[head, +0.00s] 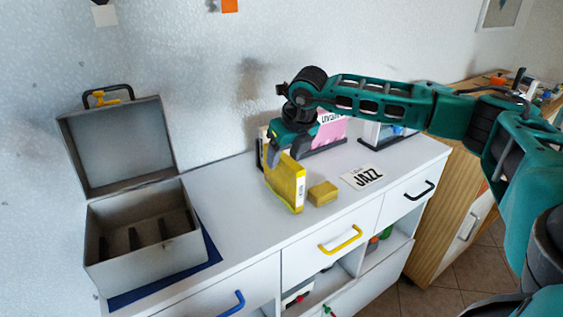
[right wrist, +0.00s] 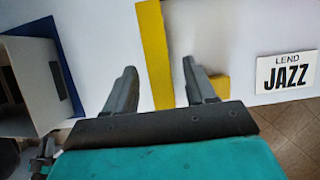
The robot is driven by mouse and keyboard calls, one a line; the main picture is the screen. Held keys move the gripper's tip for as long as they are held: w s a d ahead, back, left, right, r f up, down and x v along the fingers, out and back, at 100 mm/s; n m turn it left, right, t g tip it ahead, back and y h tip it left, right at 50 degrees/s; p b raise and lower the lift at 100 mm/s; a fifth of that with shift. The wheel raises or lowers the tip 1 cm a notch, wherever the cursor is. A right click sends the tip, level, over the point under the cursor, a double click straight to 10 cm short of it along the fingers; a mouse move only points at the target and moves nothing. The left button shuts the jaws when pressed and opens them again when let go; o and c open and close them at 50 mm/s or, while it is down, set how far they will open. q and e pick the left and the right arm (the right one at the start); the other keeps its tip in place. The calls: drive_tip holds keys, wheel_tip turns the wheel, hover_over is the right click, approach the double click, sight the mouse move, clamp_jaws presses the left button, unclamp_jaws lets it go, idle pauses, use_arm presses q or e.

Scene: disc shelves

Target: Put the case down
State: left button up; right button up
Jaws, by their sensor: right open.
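A thin yellow case (head: 286,186) stands upright on the white cabinet top, near its front edge. My right gripper (head: 286,152) is above the case with its fingers open. In the right wrist view the top edge of the yellow case (right wrist: 154,45) runs between the two spread fingers of the gripper (right wrist: 158,75), with a visible gap on each side. A small yellow block (head: 323,193) is beside the case on the right; it also shows partly behind a finger in the right wrist view (right wrist: 217,85).
An open grey box (head: 150,262) with slots stands on a blue mat (head: 212,247) at the left. A JAZZ card (head: 362,177) lies right of the block. A pink case (head: 328,130) stands in a dark holder behind. Bare top lies between box and case.

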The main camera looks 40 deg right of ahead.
drive_tip(key=v, duration=0.8)
drive_tip(key=shift+s+r, duration=0.1)
drive_tip(key=shift+r, duration=0.05)
drive_tip(key=shift+a, duration=0.1)
